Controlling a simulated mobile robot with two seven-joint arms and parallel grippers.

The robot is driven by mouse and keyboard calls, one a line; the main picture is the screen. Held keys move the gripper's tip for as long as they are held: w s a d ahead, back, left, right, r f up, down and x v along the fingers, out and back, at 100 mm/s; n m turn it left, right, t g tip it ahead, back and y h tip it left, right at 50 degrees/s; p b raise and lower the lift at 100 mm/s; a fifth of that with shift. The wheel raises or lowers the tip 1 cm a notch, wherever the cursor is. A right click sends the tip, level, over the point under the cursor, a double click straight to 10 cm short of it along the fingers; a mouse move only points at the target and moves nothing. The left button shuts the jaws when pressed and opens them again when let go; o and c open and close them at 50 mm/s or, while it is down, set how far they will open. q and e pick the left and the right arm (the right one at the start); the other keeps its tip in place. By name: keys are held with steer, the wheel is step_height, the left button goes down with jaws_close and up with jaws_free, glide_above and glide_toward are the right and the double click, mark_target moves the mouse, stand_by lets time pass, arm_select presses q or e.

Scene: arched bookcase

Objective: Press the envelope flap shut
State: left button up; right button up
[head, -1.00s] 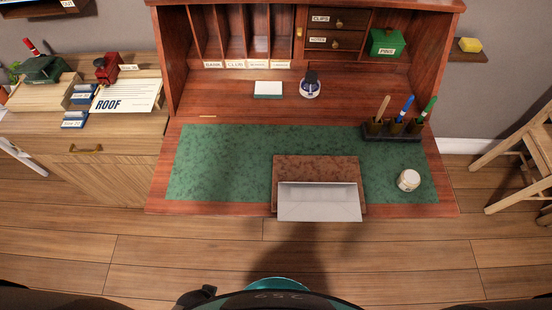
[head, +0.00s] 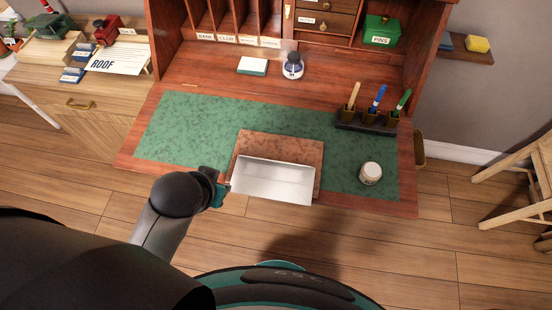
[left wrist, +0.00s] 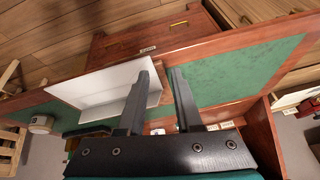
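The white envelope (head: 272,183) lies on a brown pad (head: 280,148) at the front edge of the green desk surface. It also shows in the left wrist view (left wrist: 95,82), where one white panel stands at an angle to the other, so the flap looks raised. My left gripper (head: 222,188) is just left of the envelope at the desk's front edge. In the left wrist view my left gripper (left wrist: 160,75) has its two fingers apart with nothing between them. One finger overlaps the envelope in the picture; I cannot tell if they touch. My right gripper is not in view.
A white jar (head: 370,173) stands right of the pad. A pen holder (head: 365,123) with several brushes or pens is behind it. An ink bottle (head: 293,66) and a white-topped block (head: 253,66) sit farther back. The green mat (head: 190,130) is clear on the left.

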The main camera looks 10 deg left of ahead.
arm_select(q)
steer(key=w+d+r+m+t+h, duration=0.1)
steer(key=w+r+m+t+h, duration=0.4)
steer(key=w, duration=0.4)
steer(key=w+d+r+m+t+h, duration=0.1)
steer(key=w+r+m+t+h, duration=0.4)
steer(key=w, duration=0.4)
steer(key=s+a+f+m+g+h, duration=0.4)
steer(key=s+f+m+g, duration=0.4)
steer(key=s+g, duration=0.4)
steer(key=shift+m+g, duration=0.4)
steer(key=shift+m, duration=0.2)
steer(key=x, duration=0.9)
steer(key=w+b+x, duration=0.1)
steer(key=x, duration=0.4)
steer(key=shift+d+r, duration=0.25)
steer(key=shift+d, duration=0.05)
jaws_close()
